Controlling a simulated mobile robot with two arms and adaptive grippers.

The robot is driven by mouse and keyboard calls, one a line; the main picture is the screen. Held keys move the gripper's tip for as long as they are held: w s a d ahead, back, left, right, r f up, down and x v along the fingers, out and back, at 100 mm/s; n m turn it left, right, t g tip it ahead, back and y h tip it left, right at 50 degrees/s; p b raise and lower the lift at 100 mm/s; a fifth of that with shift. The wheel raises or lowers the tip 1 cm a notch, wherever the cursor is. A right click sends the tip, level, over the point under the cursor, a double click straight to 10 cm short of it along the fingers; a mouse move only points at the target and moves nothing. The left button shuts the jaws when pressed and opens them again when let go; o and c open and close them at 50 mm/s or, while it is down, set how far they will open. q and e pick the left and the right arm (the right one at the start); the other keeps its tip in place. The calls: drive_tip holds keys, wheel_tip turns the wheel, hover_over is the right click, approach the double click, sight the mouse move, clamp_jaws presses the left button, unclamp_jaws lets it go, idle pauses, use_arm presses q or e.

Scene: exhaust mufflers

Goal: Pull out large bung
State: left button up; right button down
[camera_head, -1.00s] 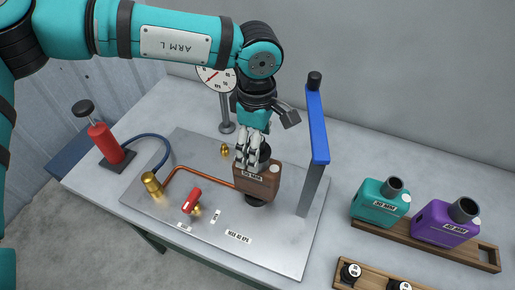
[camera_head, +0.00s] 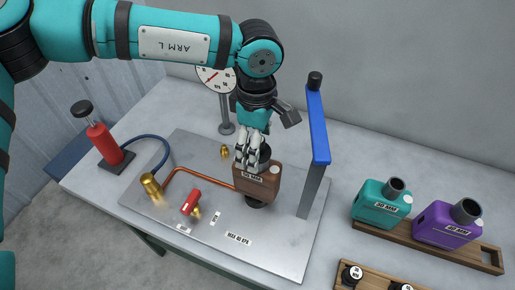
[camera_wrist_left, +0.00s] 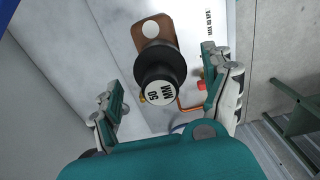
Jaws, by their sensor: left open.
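The brown muffler (camera_head: 262,188) stands on the metal plate, with a label on its front. In the left wrist view its brown body (camera_wrist_left: 143,37) shows behind a large black bung (camera_wrist_left: 160,75) with a white "50 MM" label on its end. The bung sits at the muffler's neck. My left gripper (camera_head: 254,158) is above the muffler's neck and hides most of the bung in the head view. In the wrist view its fingers (camera_wrist_left: 168,95) are spread on both sides of the bung, apart from it. My right gripper is not in view.
A blue-topped post (camera_head: 317,130) stands close to the right of the muffler. A gauge (camera_head: 216,78) is behind, and a red valve handle (camera_head: 190,202) and copper pipe are left. Teal (camera_head: 382,203) and purple (camera_head: 447,222) mufflers sit in a wooden rack; small bungs (camera_head: 351,273) lie in front.

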use_arm(q)
drive_tip(key=shift+c, duration=0.3)
drive_tip(key=c, duration=1.6)
drive_tip(key=shift+r+p, duration=1.05)
drive_tip(key=shift+r, duration=1.95)
